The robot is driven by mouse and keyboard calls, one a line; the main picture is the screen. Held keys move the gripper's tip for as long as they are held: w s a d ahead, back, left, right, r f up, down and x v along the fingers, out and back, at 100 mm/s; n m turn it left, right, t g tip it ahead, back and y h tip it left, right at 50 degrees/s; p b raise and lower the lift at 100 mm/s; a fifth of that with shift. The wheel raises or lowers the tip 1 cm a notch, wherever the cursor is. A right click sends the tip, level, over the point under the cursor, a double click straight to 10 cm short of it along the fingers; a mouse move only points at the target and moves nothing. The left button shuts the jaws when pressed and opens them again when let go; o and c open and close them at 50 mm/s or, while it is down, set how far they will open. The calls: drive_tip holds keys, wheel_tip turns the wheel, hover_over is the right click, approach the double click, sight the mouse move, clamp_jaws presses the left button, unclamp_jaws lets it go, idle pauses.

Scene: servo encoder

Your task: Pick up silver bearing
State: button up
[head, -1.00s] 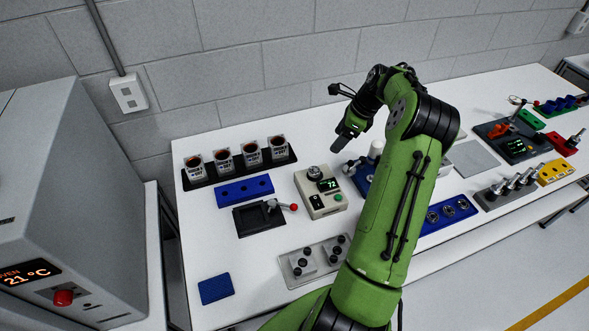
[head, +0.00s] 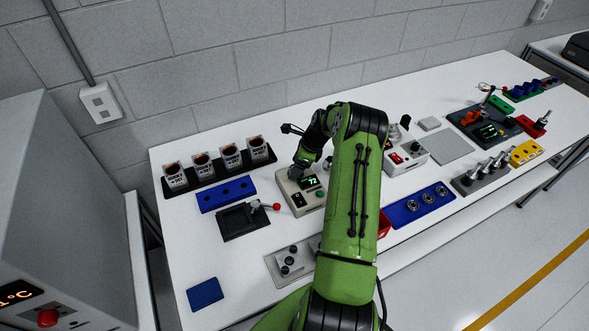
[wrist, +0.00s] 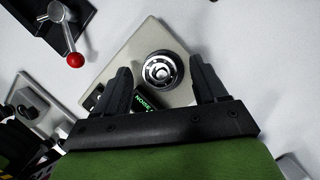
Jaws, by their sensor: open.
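The silver bearing (wrist: 161,70) sits on top of a beige device (wrist: 140,50) with a small green-lettered display (wrist: 146,101). In the wrist view it lies between the two open fingers of my gripper (wrist: 161,78), which point toward it without visible contact. I cannot tell the exact height of the fingertips above it. In the head view my gripper (head: 303,160) is over the back of the beige device (head: 297,200), and the arm hides the bearing there.
A black fixture with a red-knobbed lever (head: 245,219) stands left of the device. A blue three-hole block (head: 226,194) and a rack of several cups (head: 218,170) are behind it. A blue tray with ring parts (head: 420,205) is at right.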

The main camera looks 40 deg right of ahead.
drive_tip(key=shift+r, duration=0.1)
drive_tip(key=c, duration=1.2)
